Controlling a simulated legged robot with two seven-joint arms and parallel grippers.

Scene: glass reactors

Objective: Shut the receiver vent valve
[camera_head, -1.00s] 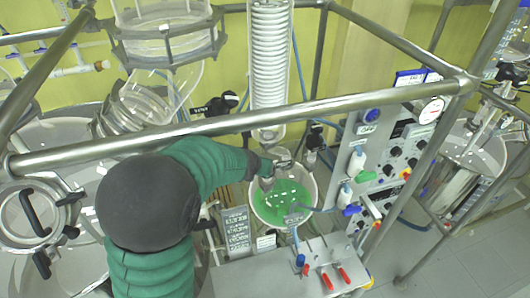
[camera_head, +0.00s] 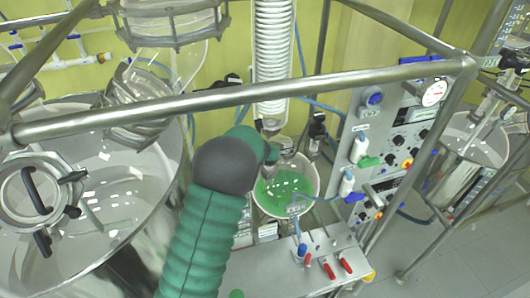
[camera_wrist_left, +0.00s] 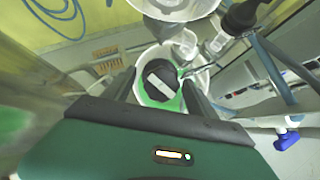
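My left arm reaches in from the bottom, and its gripper (camera_head: 276,152) is over the rim of the white receiver vessel (camera_head: 311,172) holding green liquid, below the coiled glass condenser (camera_head: 275,50). In the left wrist view the fingers (camera_wrist_left: 162,92) are apart. A dark round part with a pale bar on top (camera_wrist_left: 160,77) shows between them, with green visible on both sides. I cannot tell whether the fingers touch it, or whether it is the receiver vent valve's handle. My right gripper is not in view.
A metal rail (camera_head: 240,95) crosses above the arm. The control panel (camera_head: 405,138) stands right of the vessel. A metal plate with red-handled valves (camera_head: 327,267) is in front. A large glass reactor (camera_head: 110,195) fills the left. Open floor shows at the lower right.

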